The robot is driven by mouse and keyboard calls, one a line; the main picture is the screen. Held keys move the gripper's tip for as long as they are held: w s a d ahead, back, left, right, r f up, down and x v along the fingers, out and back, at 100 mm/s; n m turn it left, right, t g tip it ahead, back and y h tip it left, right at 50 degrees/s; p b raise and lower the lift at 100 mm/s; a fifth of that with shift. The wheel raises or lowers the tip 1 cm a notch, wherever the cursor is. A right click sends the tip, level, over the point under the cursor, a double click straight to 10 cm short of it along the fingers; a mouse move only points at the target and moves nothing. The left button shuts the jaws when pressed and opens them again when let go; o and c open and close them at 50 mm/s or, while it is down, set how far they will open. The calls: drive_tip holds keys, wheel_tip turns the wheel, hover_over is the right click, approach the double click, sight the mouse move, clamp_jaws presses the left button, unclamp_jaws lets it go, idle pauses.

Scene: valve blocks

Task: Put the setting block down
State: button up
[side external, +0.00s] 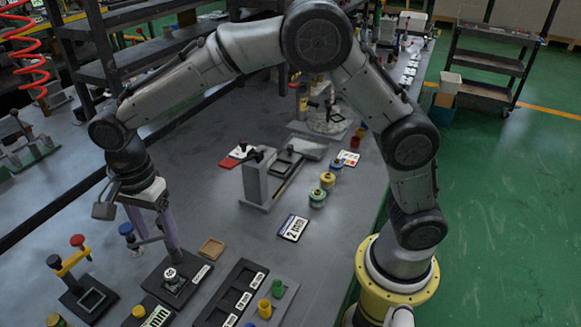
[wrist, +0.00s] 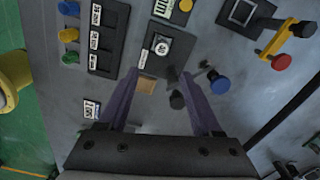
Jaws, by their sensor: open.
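My gripper (side external: 158,238) has two long purple fingers, and it is open with nothing between them. It points down above a dark plate (side external: 180,292) at the lower left of the side view. A small round piece (side external: 171,274) with a white marked top sits on this plate and may be the setting block; I cannot be sure. In the wrist view the piece (wrist: 161,45) lies just beyond the fingertips (wrist: 159,74), apart from them. A white label lies beside it on the plate.
A dark slotted tray (side external: 232,292) with white labels stands to the right, with yellow and green knobs beside it. A tan square (side external: 211,248) lies nearby. A yellow-armed fixture (side external: 78,270) with a red knob stands left.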

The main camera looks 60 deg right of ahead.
drive_tip(key=s+d+r+n+t, duration=0.1)
drive_tip(key=s+d+r+n, duration=0.35)
drive_tip(key=d+r, duration=0.35)
drive_tip(key=s+d+r+n+t, duration=0.1)
drive_tip(key=s+d+n, duration=0.4)
drive_tip(key=s, duration=0.5)
drive_tip(key=s+d+n+t, duration=0.3)
drive_tip(key=s+d+n, duration=0.3)
drive_tip(key=s+d, duration=0.2)
drive_tip(key=shift+s+d+r, duration=0.15)
drive_tip(key=shift+s+r, duration=0.25)
drive_tip(key=shift+s, duration=0.75)
